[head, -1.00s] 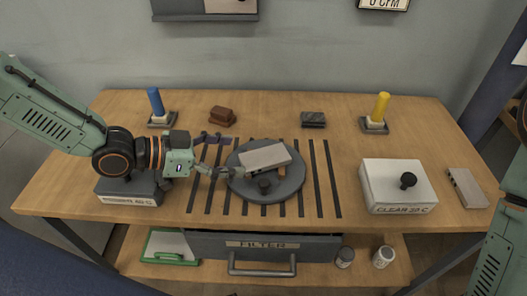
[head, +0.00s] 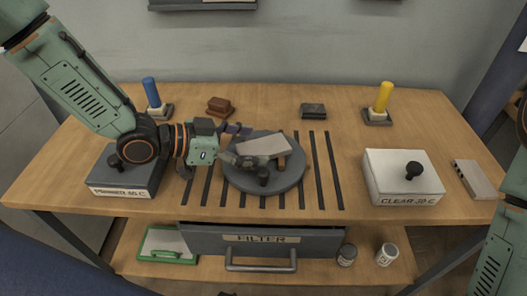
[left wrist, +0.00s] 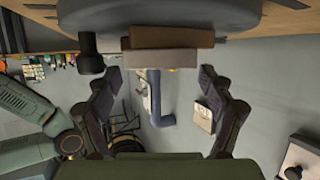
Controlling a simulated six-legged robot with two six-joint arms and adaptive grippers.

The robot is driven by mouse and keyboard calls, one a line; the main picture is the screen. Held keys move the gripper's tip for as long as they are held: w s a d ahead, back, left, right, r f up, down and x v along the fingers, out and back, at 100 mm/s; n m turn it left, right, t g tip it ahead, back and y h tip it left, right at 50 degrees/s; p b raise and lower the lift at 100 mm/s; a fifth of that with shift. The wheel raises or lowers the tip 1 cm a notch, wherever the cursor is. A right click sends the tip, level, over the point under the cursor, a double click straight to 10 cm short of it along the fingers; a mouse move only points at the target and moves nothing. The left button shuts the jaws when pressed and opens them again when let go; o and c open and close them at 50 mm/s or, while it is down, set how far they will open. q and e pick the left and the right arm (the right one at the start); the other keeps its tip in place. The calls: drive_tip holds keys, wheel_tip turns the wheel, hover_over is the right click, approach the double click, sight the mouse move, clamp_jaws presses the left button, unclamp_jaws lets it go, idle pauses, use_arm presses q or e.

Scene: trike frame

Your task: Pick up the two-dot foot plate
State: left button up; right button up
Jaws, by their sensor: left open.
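A light grey plate (head: 262,147) lies tilted in the picture on a brown block (head: 282,160), on the round grey disc (head: 286,181) at the middle of the bench. I cannot make out dots on it. My left gripper (head: 237,144) is open at the plate's left end, its fingers pointing right. In the left wrist view, the grey plate (left wrist: 160,58) and brown block (left wrist: 172,37) show beyond and between the open fingertips (left wrist: 160,85), under the disc at the top. My right gripper is out of view; only part of that arm shows at the right edge.
A dark knob (head: 263,177) stands on the disc near the fingers. A dark box (head: 110,178) is under my left arm, and a white box (head: 403,180) stands at right.

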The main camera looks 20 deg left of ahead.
sight(264, 149)
use_arm(q)
drive_tip(key=shift+b+x, duration=0.3)
drive_tip(key=shift+x, duration=0.6)
drive_tip(key=shift+w+d+f, duration=0.15)
drive_tip(key=shift+w+d, duration=0.1)
drive_tip(key=shift+d, duration=0.1)
drive_tip(key=shift+w, duration=0.1)
drive_tip(key=shift+c, duration=0.3)
drive_tip(key=c, duration=1.4)
